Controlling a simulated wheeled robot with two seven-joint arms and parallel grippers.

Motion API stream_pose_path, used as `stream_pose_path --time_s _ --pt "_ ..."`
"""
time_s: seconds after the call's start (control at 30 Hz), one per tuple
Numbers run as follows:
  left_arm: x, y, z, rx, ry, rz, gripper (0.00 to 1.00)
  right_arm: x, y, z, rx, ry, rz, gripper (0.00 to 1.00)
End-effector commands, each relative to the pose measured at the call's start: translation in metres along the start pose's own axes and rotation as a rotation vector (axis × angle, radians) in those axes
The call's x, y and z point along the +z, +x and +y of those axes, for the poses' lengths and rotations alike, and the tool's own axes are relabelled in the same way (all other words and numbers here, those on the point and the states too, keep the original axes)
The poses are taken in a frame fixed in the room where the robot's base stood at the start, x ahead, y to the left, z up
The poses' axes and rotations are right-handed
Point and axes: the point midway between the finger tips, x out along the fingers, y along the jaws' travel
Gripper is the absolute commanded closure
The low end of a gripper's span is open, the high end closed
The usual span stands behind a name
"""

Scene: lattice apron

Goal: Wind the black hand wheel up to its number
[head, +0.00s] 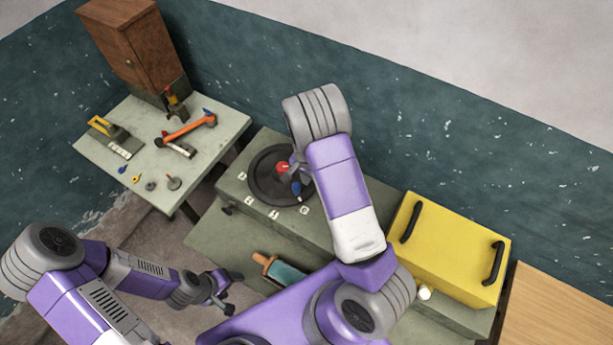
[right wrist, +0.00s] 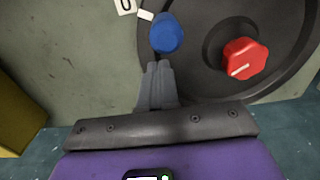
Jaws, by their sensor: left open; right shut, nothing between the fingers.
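The black hand wheel (head: 261,186) lies flat on a grey-green cabinet top, partly hidden by my right arm in the head view. It also shows in the right wrist view (right wrist: 212,75). A red knob with a white line (right wrist: 244,58) sits inside the wheel, and a blue knob (right wrist: 167,34) stands near its rim. My right gripper (right wrist: 158,66) is shut and empty, its fingertips close beside the blue knob; I cannot tell if they touch. A white tag reading 0 (right wrist: 124,5) lies outside the rim. My left gripper (head: 226,291) is open and empty, away from the wheel.
More white tags (head: 273,214) surround the wheel, too small to read. A yellow box with black handles (head: 455,245) stands right of the wheel. A table with tools (head: 213,150) is at left, with a brown cabinet (head: 128,45) behind. A teal-and-orange object (head: 283,272) lies on the lower shelf.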

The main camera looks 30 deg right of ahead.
Motion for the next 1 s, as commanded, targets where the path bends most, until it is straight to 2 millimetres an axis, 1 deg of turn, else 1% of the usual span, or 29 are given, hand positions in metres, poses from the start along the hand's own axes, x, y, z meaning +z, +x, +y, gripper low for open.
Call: stream_pose_path --time_s 0.03,0.17,0.3,1.0 --pt "0.0 0.004 -0.001 0.0 0.0 0.0 0.34 0.0 0.005 0.0 0.0 0.0 0.0 1.0" --pt "0.0 0.009 -0.003 0.0 0.0 0.0 0.34 0.0 0.011 0.0 0.0 0.0 0.0 1.0" --pt "0.0 0.006 -0.002 0.0 0.0 0.0 0.34 0.007 0.009 -0.001 0.0 0.0 -0.001 1.0" --pt "0.0 0.002 -0.001 0.0 0.0 0.0 0.34 0.041 0.009 -0.012 0.001 -0.002 -0.001 1.0"
